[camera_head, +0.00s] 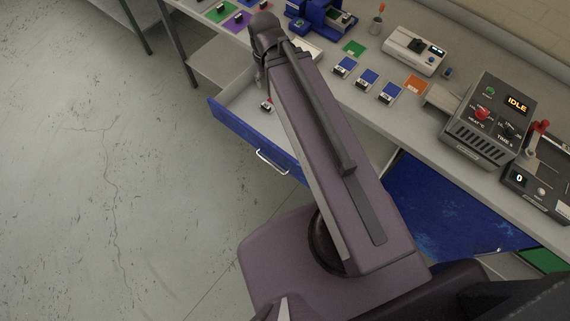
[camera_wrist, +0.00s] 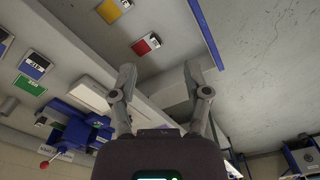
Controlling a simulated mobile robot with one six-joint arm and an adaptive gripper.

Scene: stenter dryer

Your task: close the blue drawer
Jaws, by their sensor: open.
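The blue drawer (camera_head: 240,127) is pulled out from under the bench, left of my arm. Its blue front has a pale metal handle (camera_head: 271,162), and a small red-marked piece (camera_head: 267,104) lies inside. My arm covers part of the drawer. In the wrist view the blue front edge (camera_wrist: 206,32) runs along the right of the pale drawer interior, where a red-marked card (camera_wrist: 146,44) and a yellow-marked card (camera_wrist: 113,9) lie. My gripper (camera_wrist: 160,76) is open and empty, its fingers apart over the drawer area. In the head view its fingers are mostly hidden behind my wrist.
The bench above holds several blue sample cards (camera_head: 367,77), a grey control box (camera_head: 488,120) reading IDLE, a white device (camera_head: 414,50) and a blue machine (camera_head: 318,16). A large blue panel (camera_head: 455,205) lies below the bench at right. Floor at left is clear.

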